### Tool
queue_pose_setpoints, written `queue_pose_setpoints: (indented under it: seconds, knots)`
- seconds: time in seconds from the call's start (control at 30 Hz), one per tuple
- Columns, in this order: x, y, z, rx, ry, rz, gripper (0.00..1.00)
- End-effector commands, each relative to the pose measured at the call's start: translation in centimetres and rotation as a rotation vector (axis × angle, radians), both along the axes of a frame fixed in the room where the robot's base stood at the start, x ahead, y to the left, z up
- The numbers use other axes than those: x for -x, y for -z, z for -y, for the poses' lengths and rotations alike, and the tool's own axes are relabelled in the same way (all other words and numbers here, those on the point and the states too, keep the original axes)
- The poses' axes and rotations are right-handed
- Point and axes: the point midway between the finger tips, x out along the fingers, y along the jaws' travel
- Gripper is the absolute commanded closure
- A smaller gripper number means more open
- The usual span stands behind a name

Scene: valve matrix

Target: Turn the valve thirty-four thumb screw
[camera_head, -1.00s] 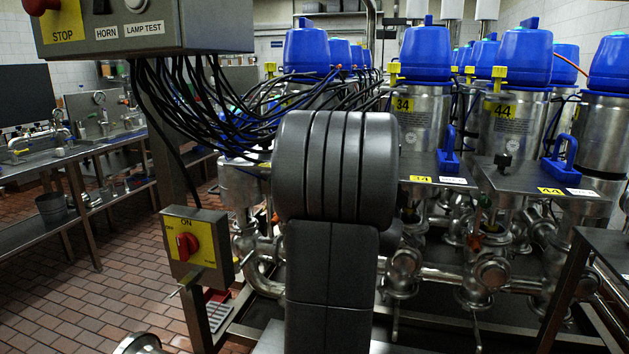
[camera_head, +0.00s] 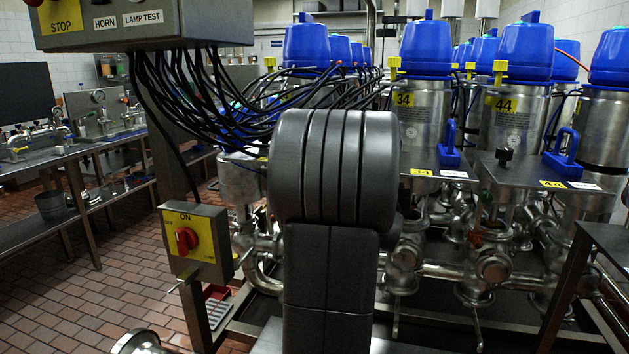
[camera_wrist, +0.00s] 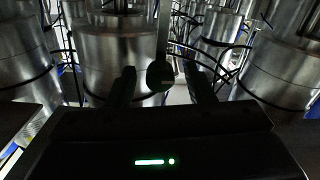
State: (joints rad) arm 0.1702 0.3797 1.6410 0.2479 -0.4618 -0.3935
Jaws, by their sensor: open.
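Valve thirty-four (camera_head: 425,120) is a steel cylinder with a blue cap and a yellow "34" label, right of my arm in the head view. The plate (camera_head: 432,174) in front of it carries a small "34" tag and a blue handle (camera_head: 449,145). My arm covers the left part of this plate. In the wrist view my gripper (camera_wrist: 161,78) is open, one dark finger on each side. A dark round knob (camera_wrist: 160,76), likely the thumb screw, shows between the fingertips, with no clear contact. The head view hides my gripper behind the arm.
Valve forty-four (camera_head: 510,115) stands to the right; its plate (camera_head: 535,174) bears a black knob (camera_head: 504,155). Black cables (camera_head: 230,95) hang left of my arm, below a control box (camera_head: 150,20). A yellow switch box (camera_head: 195,240) stands at lower left.

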Motion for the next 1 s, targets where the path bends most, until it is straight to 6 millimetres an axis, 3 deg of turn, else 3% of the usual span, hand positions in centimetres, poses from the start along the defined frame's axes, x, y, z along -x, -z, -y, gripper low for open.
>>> queue_pose_setpoints:
  seconds: [0.4,1.0]
  knots:
    - [0.0,-0.02,-0.05,-0.28,0.0,0.08,0.52]
    - [0.0,-0.02,-0.17,-0.33,-0.003,0.094,0.52]
